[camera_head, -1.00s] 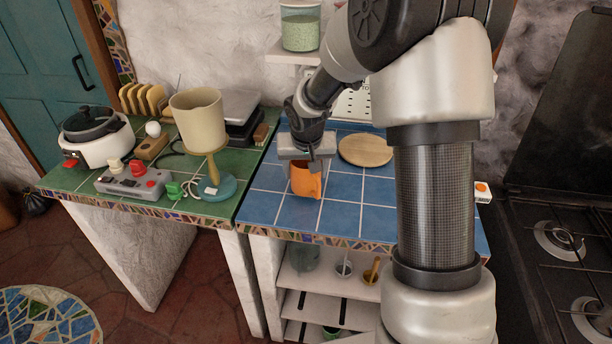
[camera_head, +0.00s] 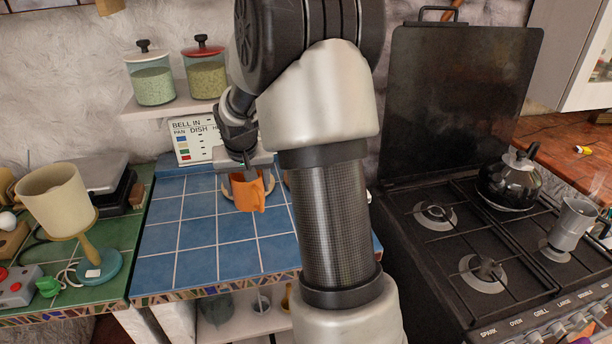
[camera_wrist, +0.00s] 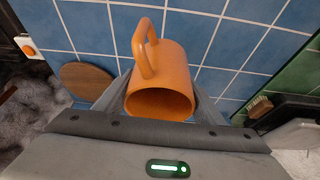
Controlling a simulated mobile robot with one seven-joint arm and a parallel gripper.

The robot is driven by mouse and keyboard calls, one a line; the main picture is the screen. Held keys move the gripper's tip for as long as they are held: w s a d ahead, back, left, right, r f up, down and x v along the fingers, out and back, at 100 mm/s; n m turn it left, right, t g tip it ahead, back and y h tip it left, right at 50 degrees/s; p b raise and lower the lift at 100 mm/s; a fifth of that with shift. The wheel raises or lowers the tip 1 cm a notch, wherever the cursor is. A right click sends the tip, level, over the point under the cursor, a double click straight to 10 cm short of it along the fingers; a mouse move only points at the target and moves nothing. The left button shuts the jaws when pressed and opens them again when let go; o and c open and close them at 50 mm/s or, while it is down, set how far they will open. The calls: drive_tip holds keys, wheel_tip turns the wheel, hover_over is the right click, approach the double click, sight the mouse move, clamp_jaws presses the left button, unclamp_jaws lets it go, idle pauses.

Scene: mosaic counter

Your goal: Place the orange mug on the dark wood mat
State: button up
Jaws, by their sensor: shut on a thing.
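The orange mug (camera_head: 248,194) is held over the blue tiled counter in my gripper (camera_head: 245,165), which is shut on it. The wrist view also shows the mug (camera_wrist: 160,88) between the fingers of my gripper (camera_wrist: 160,100), its open mouth toward the camera and its handle at the upper left. A round brown wooden board (camera_wrist: 87,80) lies on the blue tiles, left of the mug in the wrist view. My arm hides most of it in the head view. I cannot make out a separate dark wood mat.
The blue counter (camera_head: 190,240) has free room left of the mug. A cream pot-like lamp (camera_head: 60,200) stands on the green counter at left. The black stove (camera_head: 450,270) at right carries a kettle (camera_head: 510,180) and a metal jug (camera_head: 572,225). A wooden worktop (camera_head: 565,140) lies beyond.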

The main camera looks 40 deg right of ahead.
drive_tip(key=s+d+f+m+h, duration=0.1)
drive_tip(key=s+d+m, duration=0.15)
drive_tip(key=d, duration=0.45)
drive_tip(key=s+d+f+m, duration=0.1)
drive_tip(key=s+d, duration=0.3)
drive_tip(key=d, duration=0.3)
drive_tip(key=shift+n, duration=0.25)
drive_tip(key=w+d+p, duration=0.1)
drive_tip(key=w+d, duration=0.2)
drive_tip(key=w, duration=0.1)
drive_tip(key=w+d+p, duration=0.1)
drive_tip(key=w+d, duration=0.3)
drive_tip(key=w, duration=0.1)
drive_tip(key=w+d, duration=0.4)
drive_tip(key=shift+w+d+p, duration=0.1)
drive_tip(key=shift+w+p, duration=0.3)
drive_tip(key=shift+f, duration=1.95)
drive_tip(key=o, duration=1.3)
drive_tip(key=shift+g, duration=0.3)
drive_tip(key=shift+c, duration=0.2)
drive_tip(key=shift+r, duration=0.35)
drive_tip(key=v, duration=1.1)
drive_tip(key=shift+s+r, duration=0.15)
drive_tip(key=shift+r, duration=0.05)
